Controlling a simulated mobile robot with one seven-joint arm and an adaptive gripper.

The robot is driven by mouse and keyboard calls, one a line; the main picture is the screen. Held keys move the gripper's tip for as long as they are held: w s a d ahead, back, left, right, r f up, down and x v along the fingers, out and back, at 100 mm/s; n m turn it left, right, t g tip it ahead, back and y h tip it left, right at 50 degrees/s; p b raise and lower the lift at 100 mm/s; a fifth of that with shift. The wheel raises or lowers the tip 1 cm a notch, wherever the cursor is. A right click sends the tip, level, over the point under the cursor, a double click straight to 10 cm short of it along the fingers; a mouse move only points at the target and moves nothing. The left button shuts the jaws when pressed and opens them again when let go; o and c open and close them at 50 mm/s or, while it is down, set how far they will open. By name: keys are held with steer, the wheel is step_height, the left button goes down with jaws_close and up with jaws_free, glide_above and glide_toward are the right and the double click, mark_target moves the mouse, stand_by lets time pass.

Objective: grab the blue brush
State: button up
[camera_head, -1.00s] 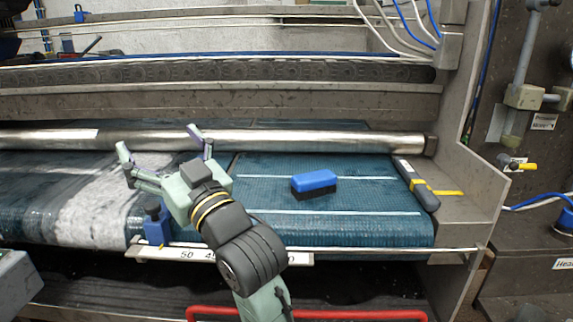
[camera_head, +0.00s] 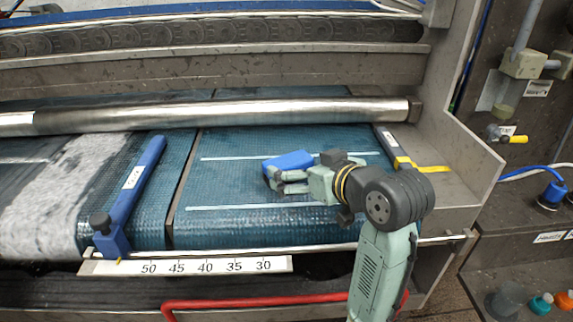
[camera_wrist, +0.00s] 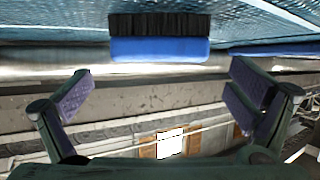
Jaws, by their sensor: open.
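The blue brush (camera_head: 288,160) lies on the teal belt (camera_head: 250,225), between two white lines. The wrist view shows the brush (camera_wrist: 160,48) with its blue back and black bristles, the bristles against the belt. My gripper (camera_head: 273,182) is low over the belt at the near side of the brush, pointing left in the head view, and its fingers partly overlap the brush there. In the wrist view my gripper (camera_wrist: 160,90) has its two purple-padded fingers wide apart. The brush shows between and beyond them, and nothing is held.
A metal roller (camera_head: 230,113) crosses behind the brush. A blue bar with a clamp (camera_head: 138,185) stands to the left, and a dark handled tool with a yellow tip (camera_head: 400,160) lies at the right edge. A numbered scale (camera_head: 190,266) and red rail (camera_head: 255,302) run along the front.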

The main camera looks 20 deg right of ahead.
mark_target(290, 161)
steer(key=p+x, duration=0.1)
steer(key=x, duration=0.5)
steer(key=shift+w, duration=0.35)
steer(key=shift+c, duration=0.2)
steer(key=c, duration=0.9)
steer(key=shift+r, duration=0.15)
